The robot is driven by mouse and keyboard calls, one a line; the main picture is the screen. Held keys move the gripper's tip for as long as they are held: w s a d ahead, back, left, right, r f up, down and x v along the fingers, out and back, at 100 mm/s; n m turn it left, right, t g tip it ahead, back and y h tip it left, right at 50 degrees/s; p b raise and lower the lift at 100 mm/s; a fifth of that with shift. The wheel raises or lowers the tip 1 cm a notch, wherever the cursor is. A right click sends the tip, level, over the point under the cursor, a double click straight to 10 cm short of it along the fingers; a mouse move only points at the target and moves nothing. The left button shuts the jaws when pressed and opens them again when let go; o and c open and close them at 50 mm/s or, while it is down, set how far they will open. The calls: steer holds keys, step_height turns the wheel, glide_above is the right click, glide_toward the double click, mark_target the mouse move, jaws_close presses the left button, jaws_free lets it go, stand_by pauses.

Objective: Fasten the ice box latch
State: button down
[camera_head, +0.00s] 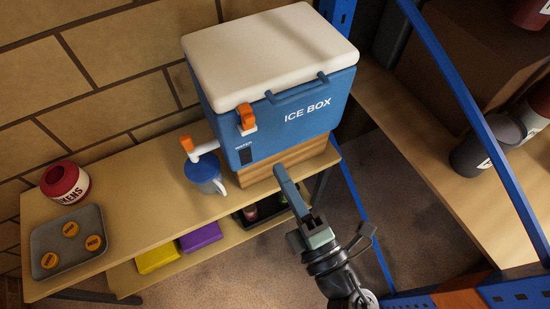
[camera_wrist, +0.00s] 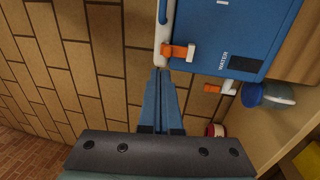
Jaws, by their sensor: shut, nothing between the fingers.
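The ice box (camera_head: 300,108) is blue with a closed-looking white lid (camera_head: 272,48), and stands upright on a wooden block. Its orange latch (camera_head: 246,115) is on the front, left of the lettering, just below the lid edge, with a white piece at its lower end. In the wrist view the orange latch (camera_wrist: 176,51) reaches from the lid edge toward the white piece (camera_wrist: 191,52); whether it is hooked, I cannot tell. My gripper (camera_head: 279,170) is shut and empty, in front of the box. In the wrist view its fingertips (camera_wrist: 160,72) appear close to the latch; contact is unclear.
An orange-handled tap (camera_head: 198,148) sticks out above a blue-topped cup (camera_head: 205,172) left of my gripper. A grey tray (camera_head: 66,258) with orange discs and a red-and-white tub (camera_head: 66,183) are on the bench. Blue rack posts (camera_head: 478,130) stand at right.

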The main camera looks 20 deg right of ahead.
steer(key=s+b, duration=0.1)
steer(key=s, duration=0.3)
steer(key=shift+s, duration=0.25)
steer(key=shift+s+d, duration=0.1)
steer(key=shift+s, duration=0.05)
steer(key=w+r+m+t+h, duration=0.25)
steer(key=w+r+m, duration=0.2)
steer(key=r, duration=0.45)
steer(key=w+r+m+t+h, duration=0.1)
steer(key=w+r+m+h, duration=0.3)
steer(key=r, duration=0.5)
steer(key=w+r+m+t+h, duration=0.1)
steer(key=w+r+m, duration=0.3)
steer(key=r, duration=0.5)
steer(key=s+a+r+m+t+y, duration=0.1)
steer(key=a+r+m+y, duration=0.2)
steer(key=a+r, duration=0.3)
steer(key=s+a+r+m+t+y, duration=0.2)
steer(key=a+r, duration=0.5)
steer(key=r, duration=0.8)
steer(key=shift+s+m+y, duration=0.3)
steer(key=shift+m+y, duration=0.15)
steer(key=shift+y, duration=0.5)
